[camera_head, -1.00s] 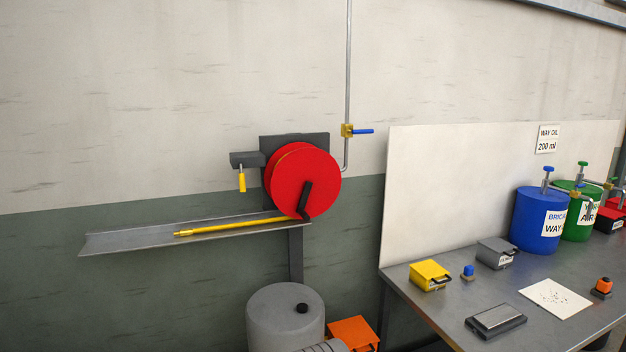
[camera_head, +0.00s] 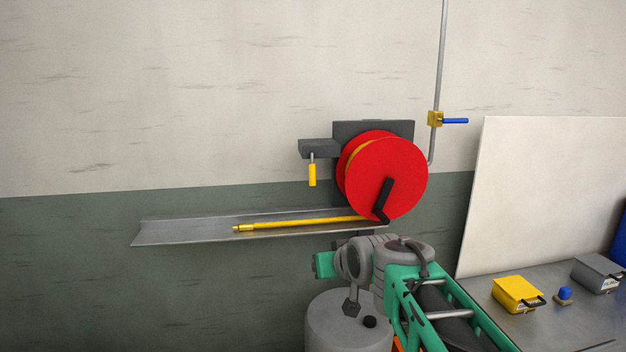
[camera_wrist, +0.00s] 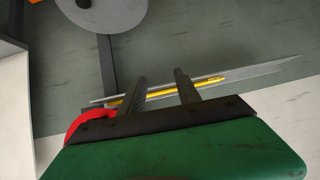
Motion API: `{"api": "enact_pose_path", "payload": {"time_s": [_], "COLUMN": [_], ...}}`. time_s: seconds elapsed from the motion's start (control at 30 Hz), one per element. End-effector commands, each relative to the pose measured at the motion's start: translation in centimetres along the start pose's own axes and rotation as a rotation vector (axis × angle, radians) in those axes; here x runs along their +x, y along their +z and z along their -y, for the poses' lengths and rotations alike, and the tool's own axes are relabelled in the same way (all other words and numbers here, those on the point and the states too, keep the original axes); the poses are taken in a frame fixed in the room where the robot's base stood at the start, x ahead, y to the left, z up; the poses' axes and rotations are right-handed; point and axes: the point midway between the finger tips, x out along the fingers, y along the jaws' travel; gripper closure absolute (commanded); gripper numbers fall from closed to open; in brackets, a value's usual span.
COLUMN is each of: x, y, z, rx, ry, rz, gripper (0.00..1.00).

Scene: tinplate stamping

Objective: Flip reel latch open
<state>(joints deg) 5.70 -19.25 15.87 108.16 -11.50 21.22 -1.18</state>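A red hose reel (camera_head: 390,180) with a black crank (camera_head: 384,197) hangs on a dark wall plate. A grey bracket (camera_head: 318,148) juts left from the plate, and a short yellow handle (camera_head: 312,174) hangs straight down from it; this looks like the latch. My gripper (camera_wrist: 159,75) shows in the wrist view with its two dark fingers apart and nothing between them. Beyond the fingers lie the yellow hose end (camera_wrist: 209,80) and the tray. In the head view my arm is below the reel, and the fingers cannot be made out. The latch is not seen in the wrist view.
A sloped metal tray (camera_head: 180,229) under the reel carries the yellow hose end (camera_head: 290,223). A grey tank (camera_head: 340,325) stands below. A pipe with a blue-handled valve (camera_head: 454,121) is right of the reel. A bench (camera_head: 550,325) with a yellow box (camera_head: 517,294) is lower right.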

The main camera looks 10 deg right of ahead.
Motion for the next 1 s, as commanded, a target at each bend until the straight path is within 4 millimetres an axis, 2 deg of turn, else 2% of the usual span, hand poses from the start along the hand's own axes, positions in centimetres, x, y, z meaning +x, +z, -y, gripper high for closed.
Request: {"api": "enact_pose_path", "payload": {"time_s": [0.03,0.1,0.2,0.3,0.47,0.7,0.8,1.0], "x": [2.4,4.0,4.7,4.6,5.3,8.9,9.9,10.5], "y": [-4.1,-9.9,-15.7,-18.8,-20.8,-23.4,-24.1,-24.4], "z": [-0.6,-1.3,-2.3,-2.8,-2.9,-2.5,-2.5,-2.5], "rx": [-0.005,-0.014,-0.022,-0.026,-0.027,-0.027,-0.027,-0.027], "ry": [-0.017,-0.042,-0.068,-0.083,-0.088,-0.086,-0.084,-0.083], "rz": [-0.12,-0.291,-0.479,-0.585,-0.621,-0.619,-0.619,-0.621], "gripper": [0.6,0.6,0.6,0.6,0.6,0.6,0.6,0.6]}}
